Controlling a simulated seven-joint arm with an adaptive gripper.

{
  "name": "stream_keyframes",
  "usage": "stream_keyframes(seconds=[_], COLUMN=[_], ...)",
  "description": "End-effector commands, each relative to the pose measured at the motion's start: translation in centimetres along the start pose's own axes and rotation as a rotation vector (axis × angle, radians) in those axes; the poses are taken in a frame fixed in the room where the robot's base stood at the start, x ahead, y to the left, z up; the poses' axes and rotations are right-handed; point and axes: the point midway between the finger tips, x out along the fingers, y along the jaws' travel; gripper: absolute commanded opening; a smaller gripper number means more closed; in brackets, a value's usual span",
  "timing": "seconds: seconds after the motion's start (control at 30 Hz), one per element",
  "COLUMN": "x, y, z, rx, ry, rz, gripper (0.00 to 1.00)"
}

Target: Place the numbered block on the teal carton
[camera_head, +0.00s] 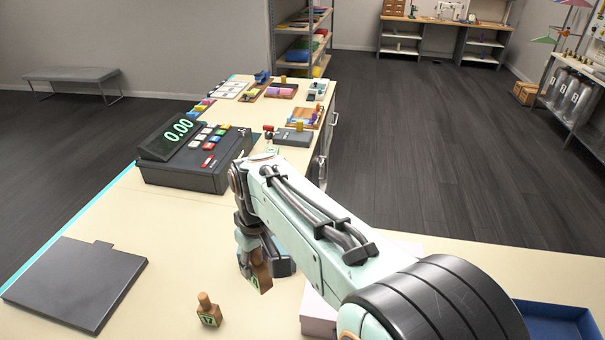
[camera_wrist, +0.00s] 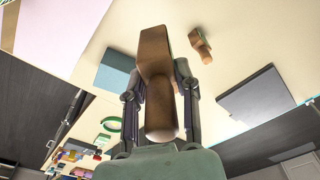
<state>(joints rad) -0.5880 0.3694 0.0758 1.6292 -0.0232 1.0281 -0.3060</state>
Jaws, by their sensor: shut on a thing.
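My gripper (camera_head: 262,262) is shut on a brown wooden block with a handle, the numbered block (camera_head: 263,275). A bit of green label shows on its lower face, but I cannot read the number. In the wrist view the block (camera_wrist: 154,50) sits between the two fingers, its rounded handle towards the camera. The teal carton (camera_wrist: 114,73) shows in the wrist view, left of the held block and apart from it. In the head view my arm seems to hide most or all of the carton.
A similar wooden block (camera_head: 208,312) with a green "17" label stands on the table. A dark flat plate (camera_head: 76,283) lies at the left. A register (camera_head: 195,157) stands behind the gripper. A pale pink box (camera_head: 317,314) and a blue tray (camera_head: 556,320) are partly behind my arm.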

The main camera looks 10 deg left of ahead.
Motion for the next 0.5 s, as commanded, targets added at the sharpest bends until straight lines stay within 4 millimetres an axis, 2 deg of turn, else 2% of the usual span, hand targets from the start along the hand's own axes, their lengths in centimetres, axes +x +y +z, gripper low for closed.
stream_keyframes(seconds=[0.03,0.1,0.27,0.37,0.5], x=[-0.2,-0.3,-0.2,0.4,2.5], y=[2.2,4.5,7.2,8.2,9.9], z=[0.4,1.2,2.5,1.9,-0.9], rx=[0.054,0.111,0.182,0.194,0.193], ry=[0.000,-0.001,0.000,-0.001,-0.002], rz=[0.006,0.013,0.022,0.022,0.022], gripper=[0.00,0.00,0.00,0.00,0.00])
